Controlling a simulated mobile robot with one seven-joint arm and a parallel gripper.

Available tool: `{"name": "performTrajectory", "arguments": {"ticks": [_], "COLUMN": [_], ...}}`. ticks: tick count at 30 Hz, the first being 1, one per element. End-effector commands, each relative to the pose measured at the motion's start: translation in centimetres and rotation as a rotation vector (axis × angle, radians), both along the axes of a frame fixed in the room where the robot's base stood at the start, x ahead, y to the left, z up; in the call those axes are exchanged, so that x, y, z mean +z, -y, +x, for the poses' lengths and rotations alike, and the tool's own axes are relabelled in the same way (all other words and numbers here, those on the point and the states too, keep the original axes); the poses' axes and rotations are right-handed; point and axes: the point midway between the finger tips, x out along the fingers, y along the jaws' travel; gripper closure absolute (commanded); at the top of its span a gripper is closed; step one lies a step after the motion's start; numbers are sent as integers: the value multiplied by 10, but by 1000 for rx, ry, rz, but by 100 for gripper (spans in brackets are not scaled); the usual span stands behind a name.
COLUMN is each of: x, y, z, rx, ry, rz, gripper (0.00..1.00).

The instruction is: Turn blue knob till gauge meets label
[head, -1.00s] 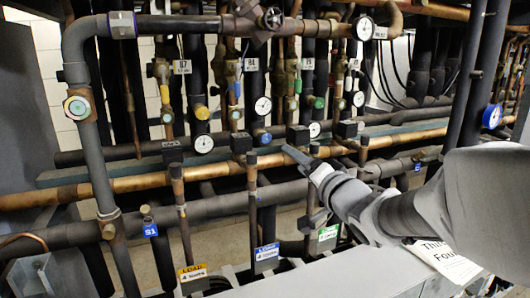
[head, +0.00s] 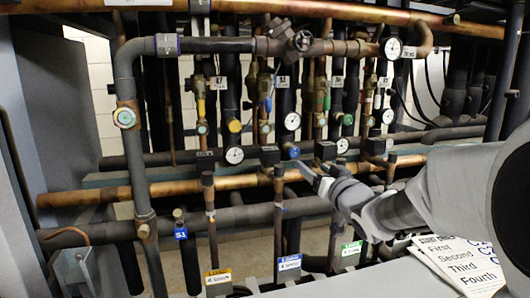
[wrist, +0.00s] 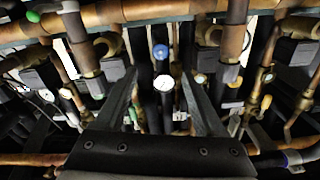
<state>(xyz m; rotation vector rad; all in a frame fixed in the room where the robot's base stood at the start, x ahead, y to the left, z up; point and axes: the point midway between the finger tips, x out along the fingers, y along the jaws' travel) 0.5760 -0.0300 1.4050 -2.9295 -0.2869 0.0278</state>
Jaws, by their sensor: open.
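The blue knob (head: 294,152) sits low on a dark vertical pipe in the head view, and its round blue top shows in the wrist view (wrist: 161,51). A white-faced gauge (head: 292,121) is just above it in the head view; this gauge also shows in the wrist view (wrist: 164,83). A white label (head: 283,82) reading about "84" hangs higher on that pipe; a small pale tag shows in the wrist view (wrist: 180,116). The needle is too small to read. My gripper (wrist: 160,74) is open, fingers spread either side of the gauge and knob in the picture, apparently holding nothing.
Copper and dark pipes crowd the rack. A yellow knob (head: 234,125), a green knob (head: 347,119) and another gauge (head: 234,155) are near. Black boxes (head: 270,155) line the horizontal pipe. A printed sheet (head: 460,262) lies at lower right.

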Motion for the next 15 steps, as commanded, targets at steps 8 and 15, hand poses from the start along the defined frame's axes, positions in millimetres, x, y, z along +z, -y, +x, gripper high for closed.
{"name": "performTrajectory", "arguments": {"ticks": [8,15], "x": [0,1], "y": [-11,-18], "z": [47,86], "rx": [3,3], "ry": [-2,-1], "rz": [5,4], "gripper": [28,28]}}
